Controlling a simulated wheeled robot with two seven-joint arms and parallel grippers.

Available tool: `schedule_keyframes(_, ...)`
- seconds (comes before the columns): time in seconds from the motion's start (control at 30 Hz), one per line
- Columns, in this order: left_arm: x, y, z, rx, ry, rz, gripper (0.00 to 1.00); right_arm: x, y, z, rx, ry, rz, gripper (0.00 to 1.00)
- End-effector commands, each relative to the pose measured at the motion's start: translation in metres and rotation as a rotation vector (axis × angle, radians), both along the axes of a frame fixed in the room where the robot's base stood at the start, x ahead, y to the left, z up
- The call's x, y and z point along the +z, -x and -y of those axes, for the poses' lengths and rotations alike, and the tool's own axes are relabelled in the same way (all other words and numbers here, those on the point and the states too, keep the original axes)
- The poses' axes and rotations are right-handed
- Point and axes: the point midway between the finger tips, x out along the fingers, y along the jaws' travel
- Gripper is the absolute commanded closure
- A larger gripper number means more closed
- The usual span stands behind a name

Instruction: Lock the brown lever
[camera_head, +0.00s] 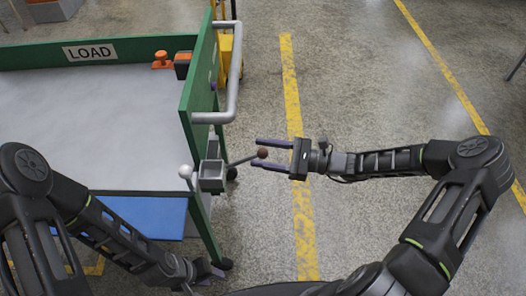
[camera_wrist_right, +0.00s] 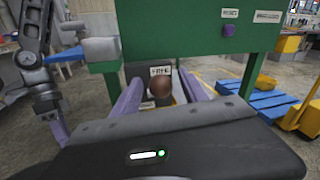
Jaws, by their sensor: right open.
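The brown lever (camera_head: 263,153) ends in a brown ball. Its grey rod sticks out to the right from a grey bracket box (camera_head: 211,175) on the end of the green cart. My right gripper (camera_head: 256,152) is open, coming from the right, with its purple fingers on either side of the ball. In the right wrist view the brown ball (camera_wrist_right: 160,88) shows between the fingers; contact cannot be told. A "FREE" label (camera_wrist_right: 160,70) is behind it. My left gripper (camera_head: 210,274) is low at the cart's near corner; its opening is unclear.
A white-ball lever (camera_head: 186,171) stands at the left of the bracket. A grey handle bar (camera_head: 236,85) juts from the cart's green end panel (camera_head: 196,90) above the bracket. Open floor lies right of the cart.

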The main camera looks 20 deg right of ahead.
Motion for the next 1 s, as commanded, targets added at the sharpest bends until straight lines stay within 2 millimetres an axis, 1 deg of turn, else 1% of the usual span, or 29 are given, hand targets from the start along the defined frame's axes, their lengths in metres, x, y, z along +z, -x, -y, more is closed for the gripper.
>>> schedule_keyframes(0.27,0.0001,0.0,0.0,0.0,0.0,0.0,0.64,0.0,-0.0013,-0.0019,-0.001,0.001,0.001,0.48)
schedule_keyframes(0.3,0.0001,0.0,0.0,0.0,0.0,0.0,0.64,0.0,-0.0013,-0.0019,-0.001,0.001,0.001,0.5)
schedule_keyframes(0.9,0.0001,0.0001,0.0001,0.0,0.0,0.0,0.64,0.0,-0.0011,-0.0018,0.0,0.0,0.001,0.99)
schedule_keyframes(1.0,0.0001,0.0,0.0,0.0,0.0,0.0,0.64,0.0,-0.0011,-0.0018,0.0,0.0,0.001,1.0)
